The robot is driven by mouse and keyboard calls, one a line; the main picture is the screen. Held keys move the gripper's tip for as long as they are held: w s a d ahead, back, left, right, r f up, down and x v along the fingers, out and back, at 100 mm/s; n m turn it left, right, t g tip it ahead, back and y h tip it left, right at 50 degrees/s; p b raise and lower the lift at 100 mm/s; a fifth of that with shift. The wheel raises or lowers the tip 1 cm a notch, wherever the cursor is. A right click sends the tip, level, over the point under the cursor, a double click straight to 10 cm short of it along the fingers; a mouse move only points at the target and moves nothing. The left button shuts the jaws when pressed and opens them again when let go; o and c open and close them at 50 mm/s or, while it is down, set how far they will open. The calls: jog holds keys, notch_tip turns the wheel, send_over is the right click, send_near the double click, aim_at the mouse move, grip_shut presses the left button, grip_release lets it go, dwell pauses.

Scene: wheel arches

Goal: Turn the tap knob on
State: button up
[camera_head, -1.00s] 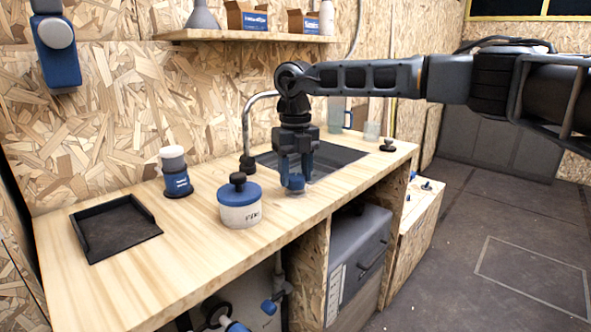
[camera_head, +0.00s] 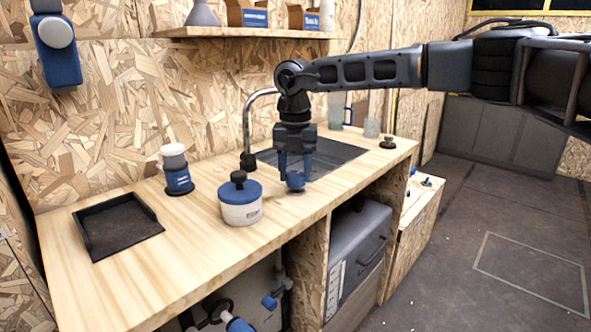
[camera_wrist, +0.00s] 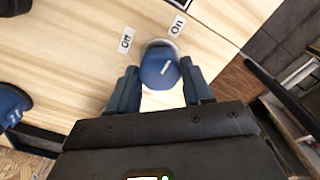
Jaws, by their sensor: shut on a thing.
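The blue tap knob (camera_head: 295,181) stands on the wooden counter (camera_head: 330,186), in front of the sink (camera_head: 322,158). In the wrist view, the knob (camera_wrist: 160,70) has a small white mark on its top. White labels reading "Off" (camera_wrist: 126,40) and "On" (camera_wrist: 177,24) lie on the counter just beyond it. My gripper (camera_wrist: 160,88) points down with a blue finger on each side of the knob, shut on it. It also shows in the head view (camera_head: 295,172). The tall curved tap spout (camera_head: 247,125) rises behind the sink.
A blue-lidded jar (camera_head: 240,203) stands left of my gripper. A blue-and-white canister (camera_head: 176,172) and a black tray (camera_head: 117,226) are farther left. A small black knob (camera_head: 388,142) and glass jugs (camera_head: 371,127) are right. A shelf (camera_head: 250,33) hangs above.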

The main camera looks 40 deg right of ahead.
aim_at(295, 174)
dwell(0.3)
jog(key=o, duration=1)
jog(key=shift+o, duration=0.2)
jog(key=shift+r, duration=3.9)
